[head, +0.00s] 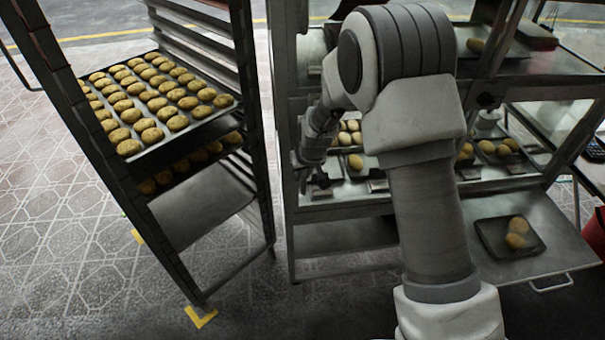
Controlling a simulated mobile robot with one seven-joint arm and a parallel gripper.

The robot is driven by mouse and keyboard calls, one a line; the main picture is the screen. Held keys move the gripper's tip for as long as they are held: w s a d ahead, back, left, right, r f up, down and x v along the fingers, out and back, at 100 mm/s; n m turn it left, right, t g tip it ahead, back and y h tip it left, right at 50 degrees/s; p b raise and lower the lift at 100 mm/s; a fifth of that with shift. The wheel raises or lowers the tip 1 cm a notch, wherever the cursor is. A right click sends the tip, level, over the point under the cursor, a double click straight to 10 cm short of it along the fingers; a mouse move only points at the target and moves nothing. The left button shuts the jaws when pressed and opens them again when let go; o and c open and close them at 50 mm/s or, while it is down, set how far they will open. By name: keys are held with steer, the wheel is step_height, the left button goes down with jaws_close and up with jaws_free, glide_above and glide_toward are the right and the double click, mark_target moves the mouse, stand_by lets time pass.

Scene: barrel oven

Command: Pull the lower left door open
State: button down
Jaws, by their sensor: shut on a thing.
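The lower left part of the oven (345,238) stands at the centre, partly behind my arm. I cannot clearly make out the edges of the lower left door, or how far open it is. My gripper (319,182) points down at the left front of the oven, by the lower shelf. It is shut, apparently on the lower left door's handle, which is too small and dark to see clearly.
A tall rack (255,130) with a tray of several buns (160,100) stands close on the left. At right, a flat panel (560,240) with a handle juts out, bearing a dark tray (493,243) with two buns. Tiled floor (60,230) is free at far left.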

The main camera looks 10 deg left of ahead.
steer(key=w+d+b, duration=0.1)
steer(key=w+d, duration=0.2)
steer(key=d, duration=1)
steer(key=w+d+b, duration=0.1)
steer(key=w+d, duration=0.2)
steer(key=d, duration=1)
steer(key=w+d+b, duration=0.1)
steer(key=w+d, duration=0.2)
steer(key=d, duration=1)
steer(key=shift+w+b, duration=0.3)
steer(key=shift+w, duration=0.05)
steer(key=shift+a, duration=0.1)
steer(key=c, duration=0.8)
jaws_free()
steer(key=shift+c, duration=0.2)
steer(key=p+v, duration=0.2)
steer(key=v, duration=1.5)
steer(key=shift+r, duration=0.2)
steer(key=shift+s, duration=0.1)
